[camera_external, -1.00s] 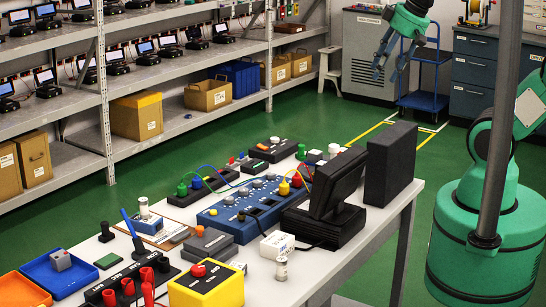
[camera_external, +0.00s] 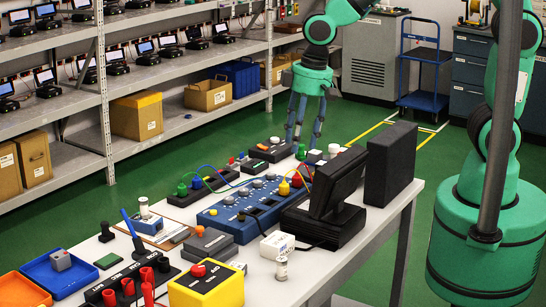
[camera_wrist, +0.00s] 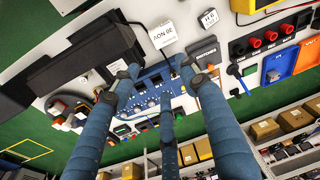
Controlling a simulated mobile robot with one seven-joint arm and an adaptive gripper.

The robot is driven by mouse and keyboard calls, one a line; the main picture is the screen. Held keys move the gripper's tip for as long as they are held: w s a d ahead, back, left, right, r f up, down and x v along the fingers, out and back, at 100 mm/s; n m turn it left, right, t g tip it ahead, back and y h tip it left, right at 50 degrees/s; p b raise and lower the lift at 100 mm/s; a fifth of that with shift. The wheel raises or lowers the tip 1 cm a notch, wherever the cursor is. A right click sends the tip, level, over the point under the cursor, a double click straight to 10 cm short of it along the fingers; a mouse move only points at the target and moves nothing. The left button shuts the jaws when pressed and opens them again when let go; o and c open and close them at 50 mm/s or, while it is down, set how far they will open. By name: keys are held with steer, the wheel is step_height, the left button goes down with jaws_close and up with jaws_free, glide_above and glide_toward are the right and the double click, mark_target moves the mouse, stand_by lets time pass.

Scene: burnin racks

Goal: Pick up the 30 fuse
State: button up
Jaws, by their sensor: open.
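A white box (camera_external: 277,245) lies beside the monitor on the table. Its printed label, which seems to include 30, shows upside down in the wrist view (camera_wrist: 162,34). A small white and grey cylinder (camera_external: 281,268), fuse-like, stands just in front of it and shows as a small white piece in the wrist view (camera_wrist: 208,18). Another white cylinder (camera_external: 143,207) stands on a blue block. I cannot read which cylinder is marked 30. My gripper (camera_external: 304,132), three blue fingers spread and empty, points down over the table's far end; its fingers span the wrist view (camera_wrist: 158,85).
A black monitor (camera_external: 335,185) and tall dark box (camera_external: 391,164) stand at the table's right edge. A blue control panel (camera_external: 245,215), yellow box (camera_external: 207,287), blue tray (camera_external: 58,272) and orange tray (camera_external: 20,291) crowd the table. Shelves (camera_external: 160,87) stand at left.

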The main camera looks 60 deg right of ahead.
steer(key=a+f+n+g, duration=0.1)
steer(key=a+f, duration=0.6)
glide_above(281, 259)
step_height(281, 259, down, 9)
steer(key=shift+w+r+n+g+h+p, duration=0.15)
steer(key=shift+n+g+h+p, duration=0.15)
steer(key=shift+n+h+p, duration=0.1)
steer(key=shift+f+b, duration=0.55)
steer(key=shift+f, duration=3.75)
steer(key=shift+f+b, duration=0.5)
steer(key=shift+f, duration=2.15)
